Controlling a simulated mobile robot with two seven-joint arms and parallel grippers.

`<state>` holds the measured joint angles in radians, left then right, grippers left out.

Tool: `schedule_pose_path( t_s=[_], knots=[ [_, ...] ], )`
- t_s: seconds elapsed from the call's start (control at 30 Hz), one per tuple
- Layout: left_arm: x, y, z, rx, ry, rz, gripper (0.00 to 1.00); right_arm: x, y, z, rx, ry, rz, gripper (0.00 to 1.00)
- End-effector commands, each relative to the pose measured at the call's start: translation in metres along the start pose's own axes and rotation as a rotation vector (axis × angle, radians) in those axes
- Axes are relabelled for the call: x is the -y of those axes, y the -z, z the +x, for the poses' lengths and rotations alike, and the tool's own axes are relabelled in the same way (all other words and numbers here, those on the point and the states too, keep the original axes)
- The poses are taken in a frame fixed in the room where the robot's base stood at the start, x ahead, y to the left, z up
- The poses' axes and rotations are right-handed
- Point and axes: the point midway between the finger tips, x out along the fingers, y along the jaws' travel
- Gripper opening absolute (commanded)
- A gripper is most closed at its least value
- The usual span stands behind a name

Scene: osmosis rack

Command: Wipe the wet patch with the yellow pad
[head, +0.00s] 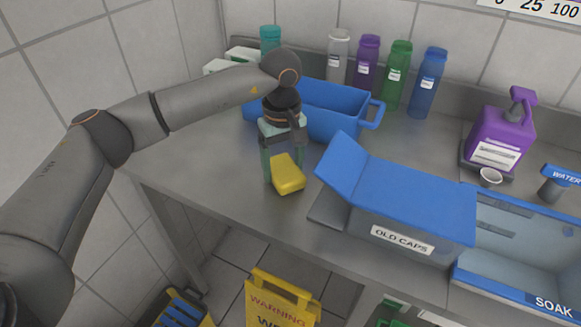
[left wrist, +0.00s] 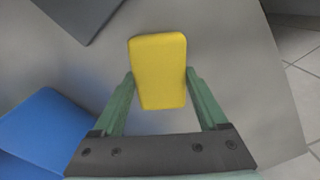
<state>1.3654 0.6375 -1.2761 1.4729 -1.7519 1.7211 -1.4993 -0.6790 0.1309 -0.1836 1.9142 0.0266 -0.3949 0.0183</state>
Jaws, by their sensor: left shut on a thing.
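The yellow pad (head: 288,175) is between the fingers of my left gripper (head: 281,172), over the left part of the steel counter (head: 220,185), near its front edge. In the left wrist view, the green fingers of the left gripper (left wrist: 160,75) are shut on both sides of the yellow pad (left wrist: 158,88), which sticks out past the fingertips. I cannot tell whether the pad touches the counter or hangs just above it. I cannot make out a clear wet patch in either view. My right gripper is not in view.
A blue crate (head: 338,125) stands just behind the gripper. The OLD CAPS box (head: 415,205) with a blue lid is to its right, then the SOAK tub (head: 515,288). Several bottles (head: 397,75) line the wall. A yellow warning sign (head: 283,300) is on the floor below.

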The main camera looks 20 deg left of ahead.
Motion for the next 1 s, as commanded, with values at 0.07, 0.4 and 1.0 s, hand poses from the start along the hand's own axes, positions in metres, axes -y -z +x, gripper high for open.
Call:
schedule_pose_path(
  t_s=[0.07, 0.4, 1.0],
  knots=[
    [0.005, 0.007, 0.001, -0.001, 0.000, -0.003, 0.00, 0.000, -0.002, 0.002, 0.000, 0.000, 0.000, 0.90],
    [0.018, 0.023, 0.002, -0.001, 0.001, -0.003, 0.00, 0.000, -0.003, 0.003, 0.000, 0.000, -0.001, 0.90],
    [0.040, 0.052, 0.006, -0.001, 0.003, -0.003, 0.00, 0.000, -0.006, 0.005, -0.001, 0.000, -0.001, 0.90]
  ],
)
